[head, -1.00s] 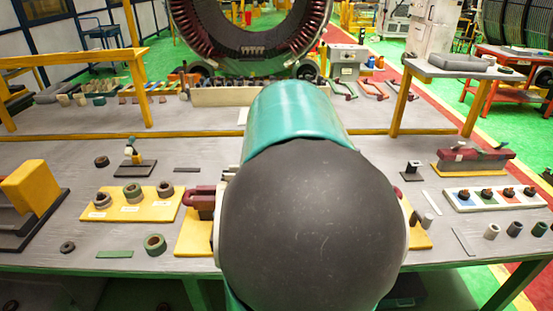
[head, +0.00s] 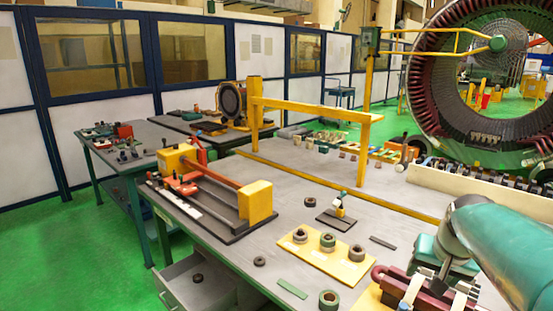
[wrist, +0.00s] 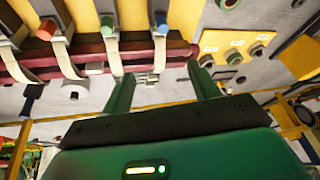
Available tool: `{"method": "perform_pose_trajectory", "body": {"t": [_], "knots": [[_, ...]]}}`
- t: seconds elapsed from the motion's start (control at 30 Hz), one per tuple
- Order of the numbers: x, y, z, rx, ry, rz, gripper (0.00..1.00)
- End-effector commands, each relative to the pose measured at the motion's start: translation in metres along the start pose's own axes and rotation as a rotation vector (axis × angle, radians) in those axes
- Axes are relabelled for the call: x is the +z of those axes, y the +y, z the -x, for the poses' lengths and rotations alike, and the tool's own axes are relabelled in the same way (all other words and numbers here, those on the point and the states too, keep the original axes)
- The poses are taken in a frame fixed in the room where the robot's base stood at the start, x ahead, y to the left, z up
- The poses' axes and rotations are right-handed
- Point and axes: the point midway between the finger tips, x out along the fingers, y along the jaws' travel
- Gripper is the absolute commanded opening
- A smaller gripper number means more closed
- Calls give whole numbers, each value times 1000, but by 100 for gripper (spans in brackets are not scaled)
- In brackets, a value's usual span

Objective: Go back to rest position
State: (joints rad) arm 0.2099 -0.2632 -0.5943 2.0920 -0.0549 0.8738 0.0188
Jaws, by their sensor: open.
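My gripper (wrist: 160,72) shows in the wrist view with its two green fingers spread apart and nothing between them. A dark red bar (wrist: 100,57) with pale straps and coloured caps lies just beyond the fingertips. I cannot tell whether the fingers touch it. In the head view my teal arm comes in from the right edge above the dark red bar (head: 408,282). The fingertips are not clear in that view.
A yellow plate (head: 300,249) with several rings lies left of the bar. A yellow-ended fixture (head: 258,203) stands at the bench's left end. A yellow frame (head: 325,112) rises behind. The large stator ring (head: 421,95) stands at the back right. Green floor is clear at left.

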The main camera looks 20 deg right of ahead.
Motion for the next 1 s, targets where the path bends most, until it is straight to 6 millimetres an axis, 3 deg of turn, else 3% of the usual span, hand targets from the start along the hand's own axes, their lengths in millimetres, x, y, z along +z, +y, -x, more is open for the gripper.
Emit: {"method": "perform_pose_trajectory", "body": {"t": [0.03,0.2,0.3,0.4,0.5,0.6,1.0], "knots": [[15,-33,6,-48,1,69,61],[83,-127,28,-168,3,312,61],[135,-170,42,-218,14,468,61],[185,-196,53,-245,29,609,61],[218,-207,58,-252,44,704,61],[234,-211,59,-252,51,748,61],[236,-211,59,-252,51,755,61]]}}
